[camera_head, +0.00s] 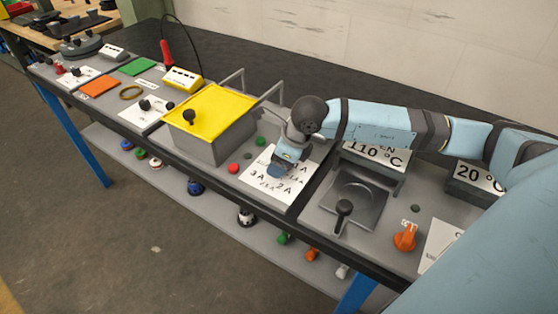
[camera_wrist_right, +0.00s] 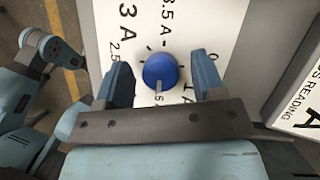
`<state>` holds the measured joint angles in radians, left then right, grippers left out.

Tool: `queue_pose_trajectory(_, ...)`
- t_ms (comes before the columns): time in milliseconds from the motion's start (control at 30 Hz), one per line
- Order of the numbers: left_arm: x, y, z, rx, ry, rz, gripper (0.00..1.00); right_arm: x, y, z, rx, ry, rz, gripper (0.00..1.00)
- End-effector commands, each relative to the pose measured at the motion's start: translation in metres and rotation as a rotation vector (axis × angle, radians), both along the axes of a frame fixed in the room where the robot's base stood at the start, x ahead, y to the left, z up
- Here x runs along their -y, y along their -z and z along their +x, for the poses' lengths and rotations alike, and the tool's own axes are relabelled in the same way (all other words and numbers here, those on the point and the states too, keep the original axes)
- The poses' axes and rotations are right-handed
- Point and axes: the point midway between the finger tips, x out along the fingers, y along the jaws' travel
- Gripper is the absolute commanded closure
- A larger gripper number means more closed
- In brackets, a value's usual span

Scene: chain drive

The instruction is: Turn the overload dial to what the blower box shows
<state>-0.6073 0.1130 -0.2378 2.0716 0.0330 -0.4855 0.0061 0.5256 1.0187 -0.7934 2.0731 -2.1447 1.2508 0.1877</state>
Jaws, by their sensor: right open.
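The overload dial is a round blue knob (camera_wrist_right: 160,70) on a white scale plate (camera_wrist_right: 150,20) lettered in amperes. It also shows in the head view (camera_head: 277,172), partly covered by my right gripper (camera_head: 284,160). In the right wrist view the open fingers of my right gripper (camera_wrist_right: 162,80) stand on both sides of the knob, with a gap at each side. The knob's grey pointer faces the palm, and I cannot tell which mark it meets. A sign at the wrist view's right edge (camera_wrist_right: 305,95) reads "READING" and "A", cut off. I cannot tell which thing is the blower box.
A grey box with a yellow lid (camera_head: 212,110) stands left of the scale plate. Right of it are a 110 °C sign (camera_head: 376,153), a black-knobbed lever (camera_head: 343,208), an orange knob (camera_head: 405,237) and a 20 °C sign (camera_head: 480,177). Loose knobs lie on the lower shelf.

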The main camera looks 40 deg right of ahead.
Motion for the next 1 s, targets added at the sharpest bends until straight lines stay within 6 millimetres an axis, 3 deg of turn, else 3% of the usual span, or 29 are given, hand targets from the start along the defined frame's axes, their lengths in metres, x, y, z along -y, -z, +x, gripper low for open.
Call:
queue_pose_trajectory(533, -0.005, 0.001, -0.001, -0.001, 0.009, 0.015, 0.57, 0.027, -0.103, -0.033, 0.003, 0.001, -0.003, 0.37)
queue_pose_trajectory(733, -0.004, 0.001, -0.001, 0.0, 0.007, 0.013, 0.57, 0.03, -0.119, -0.039, 0.001, 0.001, -0.001, 0.37)
queue_pose_trajectory(1000, -0.001, -0.001, 0.0, 0.0, 0.0, 0.002, 0.57, 0.031, -0.121, -0.04, 0.0, 0.0, 0.0, 0.37)
